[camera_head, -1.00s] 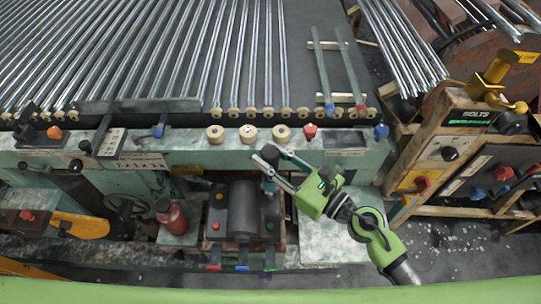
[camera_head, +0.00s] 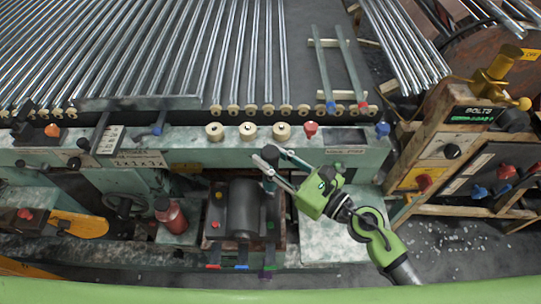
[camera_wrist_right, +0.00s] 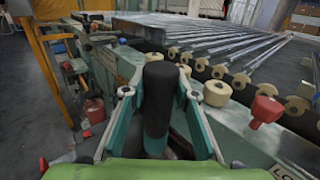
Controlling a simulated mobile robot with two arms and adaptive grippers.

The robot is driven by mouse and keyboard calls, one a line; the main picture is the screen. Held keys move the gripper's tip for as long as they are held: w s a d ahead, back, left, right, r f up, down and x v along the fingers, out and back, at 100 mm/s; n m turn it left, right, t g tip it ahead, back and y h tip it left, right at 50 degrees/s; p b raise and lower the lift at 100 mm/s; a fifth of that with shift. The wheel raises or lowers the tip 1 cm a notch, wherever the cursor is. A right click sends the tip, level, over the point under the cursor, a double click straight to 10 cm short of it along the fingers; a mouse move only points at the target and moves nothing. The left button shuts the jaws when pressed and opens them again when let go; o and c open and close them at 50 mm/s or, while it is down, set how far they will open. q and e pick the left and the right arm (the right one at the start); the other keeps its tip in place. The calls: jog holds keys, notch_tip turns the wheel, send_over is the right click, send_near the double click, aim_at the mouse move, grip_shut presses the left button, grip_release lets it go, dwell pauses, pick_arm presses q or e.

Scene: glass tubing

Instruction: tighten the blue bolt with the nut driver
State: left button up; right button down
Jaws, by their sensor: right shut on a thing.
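My right gripper (camera_head: 276,171) is shut on the nut driver (camera_head: 269,154), which has a black grip and a teal lower part. The driver stands roughly upright over the right rear corner of a plate carrying a dark cylinder (camera_head: 242,208). In the right wrist view the driver (camera_wrist_right: 159,95) sits between the two fingers. A yellow bolt (camera_head: 219,196), a red bolt (camera_head: 215,225) and a green bolt (camera_head: 270,226) show at other corners. I cannot make out the blue bolt; the driver and gripper cover that corner. My left gripper is not in view.
Cream knobs (camera_head: 249,131) and a red knob (camera_head: 310,129) line the machine ledge behind the gripper. A red bottle (camera_head: 171,216) stands left of the plate. A wooden cabinet marked BOLTS (camera_head: 455,130) stands at the right. Glass tubes fill the back.

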jog(key=shift+f+b, duration=0.45)
jog(key=shift+b, duration=0.05)
dwell(0.9)
jog(key=shift+s+f, duration=0.1)
jog(key=shift+f, duration=0.1)
dwell(0.8)
